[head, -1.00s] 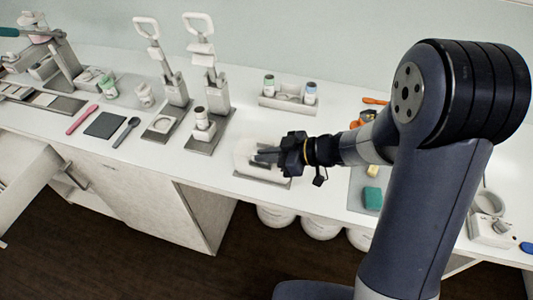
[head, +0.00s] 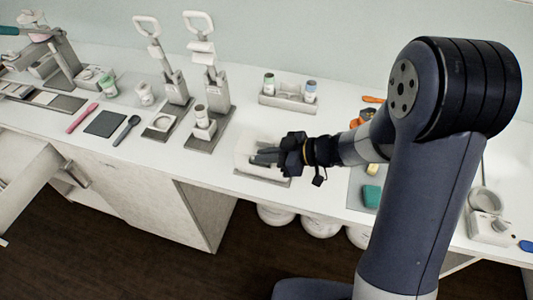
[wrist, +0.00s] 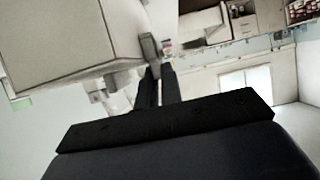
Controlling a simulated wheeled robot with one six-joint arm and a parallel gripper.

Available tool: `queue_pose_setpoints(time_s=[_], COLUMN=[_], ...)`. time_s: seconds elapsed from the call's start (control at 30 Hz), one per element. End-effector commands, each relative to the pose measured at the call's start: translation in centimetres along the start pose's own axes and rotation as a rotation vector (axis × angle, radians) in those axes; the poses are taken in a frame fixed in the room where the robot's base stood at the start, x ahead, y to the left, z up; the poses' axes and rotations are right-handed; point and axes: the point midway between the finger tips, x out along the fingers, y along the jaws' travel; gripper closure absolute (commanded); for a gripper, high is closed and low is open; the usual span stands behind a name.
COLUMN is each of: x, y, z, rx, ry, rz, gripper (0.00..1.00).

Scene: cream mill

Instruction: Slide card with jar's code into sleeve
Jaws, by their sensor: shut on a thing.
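My gripper (head: 266,157) is at the white block (head: 246,146) on a grey base plate near the front edge of the counter. Its fingers point left and are shut. In the wrist view the fingertips (wrist: 158,72) meet at a small grey piece (wrist: 148,47) beside a large pale box face. What the jaws hold is too small to make out. Jars stand in a tray, one with a green band (head: 268,82) and one with a blue band (head: 310,91). Another jar (head: 200,116) stands on a press base. No code, card or sleeve is readable.
Two lever presses (head: 172,85) stand left of the block. A dark pad (head: 105,123), a pink tool (head: 82,118) and a spoon (head: 127,130) lie further left. An open drawer juts out at left.

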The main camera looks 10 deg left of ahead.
Motion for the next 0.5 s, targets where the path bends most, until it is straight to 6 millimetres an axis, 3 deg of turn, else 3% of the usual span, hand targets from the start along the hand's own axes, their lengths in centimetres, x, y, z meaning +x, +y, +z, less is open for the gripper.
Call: queue_pose_setpoints(time_s=[0.4, 0.5], x=[0.13, 0.13], y=[-0.03, -0.03], z=[0.33, 0.35], rx=[0.001, 0.001], ry=[-0.002, -0.002], rz=[0.000, 0.000], gripper=[1.00, 0.87])
